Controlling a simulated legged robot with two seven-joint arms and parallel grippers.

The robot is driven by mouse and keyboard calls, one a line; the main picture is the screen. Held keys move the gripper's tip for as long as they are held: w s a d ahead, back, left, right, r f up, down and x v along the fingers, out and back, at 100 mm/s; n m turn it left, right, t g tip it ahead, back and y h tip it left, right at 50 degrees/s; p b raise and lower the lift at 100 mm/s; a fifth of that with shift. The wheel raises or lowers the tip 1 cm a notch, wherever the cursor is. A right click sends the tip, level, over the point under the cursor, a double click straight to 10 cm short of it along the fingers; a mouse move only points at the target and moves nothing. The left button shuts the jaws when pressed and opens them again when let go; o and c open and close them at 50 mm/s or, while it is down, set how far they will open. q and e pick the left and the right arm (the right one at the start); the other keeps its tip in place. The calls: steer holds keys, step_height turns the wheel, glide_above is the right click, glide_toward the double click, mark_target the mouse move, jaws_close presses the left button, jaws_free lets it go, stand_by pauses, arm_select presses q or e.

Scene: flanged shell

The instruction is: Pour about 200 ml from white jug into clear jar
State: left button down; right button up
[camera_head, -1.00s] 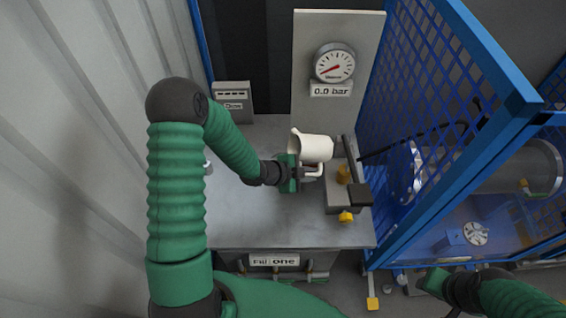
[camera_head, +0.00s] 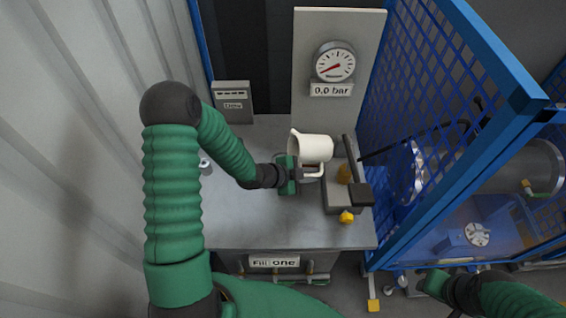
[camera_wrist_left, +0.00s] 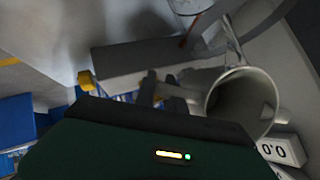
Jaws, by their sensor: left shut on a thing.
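The white jug (camera_head: 311,147) is held over the grey bench, in front of the gauge panel. My left gripper (camera_head: 302,172) is shut on its handle, at the jug's near side. The jug's spout points up and left in the head view, and it looks slightly tilted. In the left wrist view the jug's round mouth (camera_wrist_left: 240,100) faces the camera; its inside is dark, and I cannot make out the liquid level. I cannot pick out the clear jar with certainty. My right gripper (camera_head: 432,283) is at the lower right, away from the bench; its jaws are unclear.
A dark grey fixture with yellow knobs (camera_head: 346,216) stands right of the jug. A gauge (camera_head: 335,62) reading "0.0 bar" is on the panel behind. A blue mesh cage (camera_head: 420,120) closes the right side. The bench's left and front parts (camera_head: 245,225) are mostly clear.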

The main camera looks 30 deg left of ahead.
arm_select(q)
steer(key=shift+s+a+r+t+h, duration=0.2)
steer(key=shift+a+t+h, duration=0.1)
steer(key=shift+t, duration=0.1)
stand_by(0.9)
steer(key=shift+w+d+r, duration=0.15)
steer(key=shift+w+d, duration=0.05)
steer(key=shift+d, duration=0.1)
step_height(320, 180, up, 2)
steer(key=g+p, duration=0.1)
steer(key=p, duration=0.1)
steer(key=g+y+p, duration=0.1)
steer(key=p, duration=0.1)
steer(key=shift+w+a+r+y, duration=0.1)
steer(key=shift+r+y, duration=0.05)
steer(key=shift+y, duration=0.15)
steer(key=shift+a+f+g+y+b, duration=0.2)
steer(key=shift+f+g+y+b, duration=0.25)
steer(key=shift+f, duration=0.65)
steer(key=shift+s+d+f, duration=0.1)
steer(key=shift+s, duration=0.1)
steer(key=shift+g, duration=0.25)
steer(key=shift+s+f+g+y, duration=0.1)
steer(key=shift+f+g+y, duration=0.15)
steer(key=shift+y, duration=0.2)
steer(key=shift+f+g, duration=0.15)
steer(key=shift+g, duration=0.1)
steer(key=shift+a, duration=0.2)
